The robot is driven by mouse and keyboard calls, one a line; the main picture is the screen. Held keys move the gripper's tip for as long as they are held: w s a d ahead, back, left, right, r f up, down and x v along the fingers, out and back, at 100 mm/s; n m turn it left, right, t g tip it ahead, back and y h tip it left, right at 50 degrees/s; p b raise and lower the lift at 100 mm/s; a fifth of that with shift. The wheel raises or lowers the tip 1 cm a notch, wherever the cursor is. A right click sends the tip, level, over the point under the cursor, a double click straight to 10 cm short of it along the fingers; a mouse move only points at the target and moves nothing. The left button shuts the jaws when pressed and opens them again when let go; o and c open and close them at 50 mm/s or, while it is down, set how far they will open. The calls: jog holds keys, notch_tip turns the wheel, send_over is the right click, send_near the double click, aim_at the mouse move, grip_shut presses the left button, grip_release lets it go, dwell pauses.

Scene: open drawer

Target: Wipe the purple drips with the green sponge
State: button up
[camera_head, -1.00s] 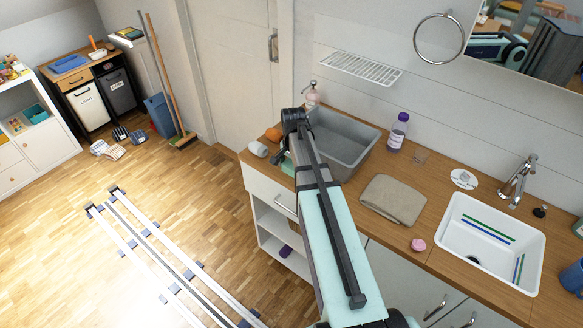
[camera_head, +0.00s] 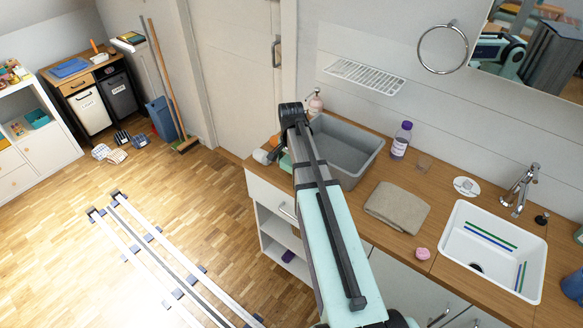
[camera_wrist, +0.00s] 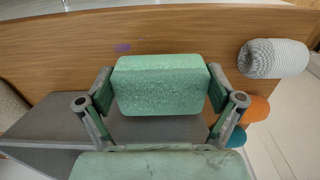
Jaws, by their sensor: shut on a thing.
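The green sponge (camera_wrist: 160,86) is clamped between the two fingers of my gripper (camera_wrist: 160,106), seen in the wrist view. A small purple drip (camera_wrist: 122,47) shows on the wooden countertop (camera_wrist: 200,38), above and to the left of the sponge in that view, apart from it. Whether the sponge touches the wood, I cannot tell. In the head view, my arm hides most of the gripper; a bit of green shows at the counter's left end (camera_head: 286,163). No purple drip can be made out there.
A rolled grey-striped towel (camera_wrist: 273,58) and an orange item (camera_wrist: 256,108) lie right of the sponge in the wrist view. The grey basin (camera_head: 348,147), purple-capped bottle (camera_head: 401,140), folded cloth (camera_head: 397,207) and white sink (camera_head: 491,248) occupy the counter in the head view.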

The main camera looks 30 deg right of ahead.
jog(key=shift+r+p, duration=1)
jog(key=shift+r, duration=1)
jog(key=shift+s+n, duration=0.2)
jog(key=shift+n, duration=0.5)
jog(key=s+a+n+b, duration=0.4)
jog(key=a+n+b, duration=0.3)
jog(key=a+n, duration=0.4)
jog(key=a, duration=0.6)
jog(key=shift+s+a+f, duration=0.2)
jog(key=shift+a+f, duration=0.05)
jog(key=shift+a, duration=0.1)
jog(key=shift+r, duration=0.1)
